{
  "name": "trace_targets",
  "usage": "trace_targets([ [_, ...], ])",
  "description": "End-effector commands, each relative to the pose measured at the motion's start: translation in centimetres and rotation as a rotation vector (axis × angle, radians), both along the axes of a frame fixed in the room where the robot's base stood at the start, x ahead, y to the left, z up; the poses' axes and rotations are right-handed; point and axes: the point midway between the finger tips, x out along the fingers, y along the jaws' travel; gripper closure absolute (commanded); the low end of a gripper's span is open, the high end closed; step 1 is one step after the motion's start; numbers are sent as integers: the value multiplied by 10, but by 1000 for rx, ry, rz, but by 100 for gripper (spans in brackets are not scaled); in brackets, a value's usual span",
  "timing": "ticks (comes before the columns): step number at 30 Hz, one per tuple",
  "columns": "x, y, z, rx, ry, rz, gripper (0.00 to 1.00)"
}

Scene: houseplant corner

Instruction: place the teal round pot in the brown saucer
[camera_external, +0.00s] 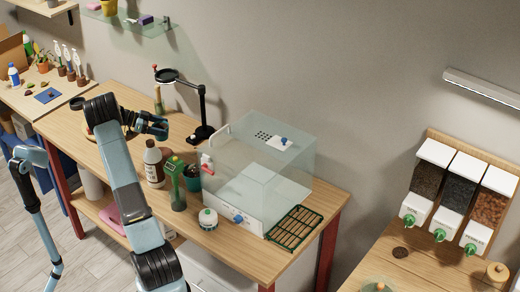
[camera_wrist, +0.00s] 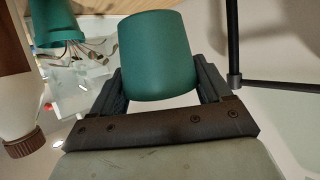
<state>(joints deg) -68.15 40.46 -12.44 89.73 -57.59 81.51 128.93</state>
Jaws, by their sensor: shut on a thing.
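My gripper (camera_wrist: 157,88) is shut on the teal round pot (camera_wrist: 157,55), which sits between its two fingers in the wrist view. In the external view my gripper (camera_external: 158,128) is above the wooden bench, left of the black stand, and the pot is mostly hidden by the fingers. I cannot clearly pick out the brown saucer. A tan round edge (camera_external: 87,129) shows on the bench beside my arm, mostly hidden by it; I cannot tell whether it is the saucer.
A black magnifier stand (camera_external: 203,108) stands behind my gripper. A clear box (camera_external: 262,165) and a green-rimmed rack (camera_external: 294,229) occupy the bench's right.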

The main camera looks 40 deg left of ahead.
Motion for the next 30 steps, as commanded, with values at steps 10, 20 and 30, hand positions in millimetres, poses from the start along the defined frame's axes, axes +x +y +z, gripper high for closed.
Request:
trace_targets([
  [10, -10, 12, -26, -3, 3, 8, 56],
  [20, -10, 12, -67, -1, 2, 8, 56],
  [30, -10, 12, -101, 1, 2, 9, 56],
])
